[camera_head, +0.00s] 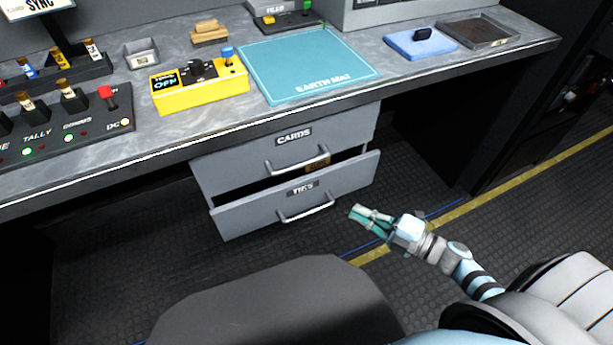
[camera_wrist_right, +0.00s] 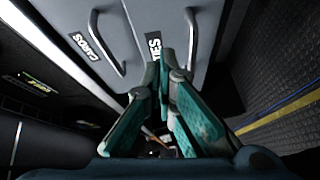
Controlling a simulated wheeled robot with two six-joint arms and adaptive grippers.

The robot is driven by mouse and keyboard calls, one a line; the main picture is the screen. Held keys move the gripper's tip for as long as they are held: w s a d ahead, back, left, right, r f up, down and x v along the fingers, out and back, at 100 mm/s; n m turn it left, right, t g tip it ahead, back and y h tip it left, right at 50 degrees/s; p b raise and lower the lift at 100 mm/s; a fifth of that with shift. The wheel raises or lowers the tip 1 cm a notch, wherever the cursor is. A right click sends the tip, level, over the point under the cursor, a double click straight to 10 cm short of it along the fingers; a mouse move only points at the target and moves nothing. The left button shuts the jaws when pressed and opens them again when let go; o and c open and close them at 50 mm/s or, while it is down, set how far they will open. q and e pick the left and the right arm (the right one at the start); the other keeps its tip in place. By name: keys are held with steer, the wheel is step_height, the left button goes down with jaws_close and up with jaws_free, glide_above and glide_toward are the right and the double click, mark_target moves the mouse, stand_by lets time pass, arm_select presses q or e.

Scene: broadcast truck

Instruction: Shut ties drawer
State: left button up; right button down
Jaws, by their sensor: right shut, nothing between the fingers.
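The ties drawer (camera_head: 258,209) is the lower grey drawer under the desk, labelled TIES, and it stands partly pulled out. Its bar handle (camera_head: 306,211) is on the front. Inside the opening a small yellowish item (camera_head: 318,163) shows. The cards drawer (camera_head: 253,149) above it is closed. My right gripper (camera_head: 356,212) is shut and empty, to the right of the ties drawer front and apart from it in the head view. In the right wrist view the shut teal fingers (camera_wrist_right: 163,62) overlap the TIES label, and the ties drawer front (camera_wrist_right: 178,20) is beyond. My left gripper is not in view.
The desk top (camera_head: 205,110) carries a yellow control box (camera_head: 200,85), a teal mat (camera_head: 307,64), a blue pad (camera_head: 420,44) and a dark tray (camera_head: 479,33). A dark chair back (camera_head: 280,300) stands in front. The floor right of the drawers is open.

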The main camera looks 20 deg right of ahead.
steer(key=s+a+r+n+g+y, duration=0.3)
steer(key=a+n+y, duration=0.1)
steer(key=n, duration=0.1)
glide_toward(286, 188)
steer(key=s+a, duration=0.1)
steer(key=a, duration=0.2)
steer(key=w, duration=0.1)
steer(key=w+b, duration=0.2)
steer(key=w, duration=0.1)
steer(key=shift+a+f, duration=0.1)
steer(key=shift+a, duration=0.2)
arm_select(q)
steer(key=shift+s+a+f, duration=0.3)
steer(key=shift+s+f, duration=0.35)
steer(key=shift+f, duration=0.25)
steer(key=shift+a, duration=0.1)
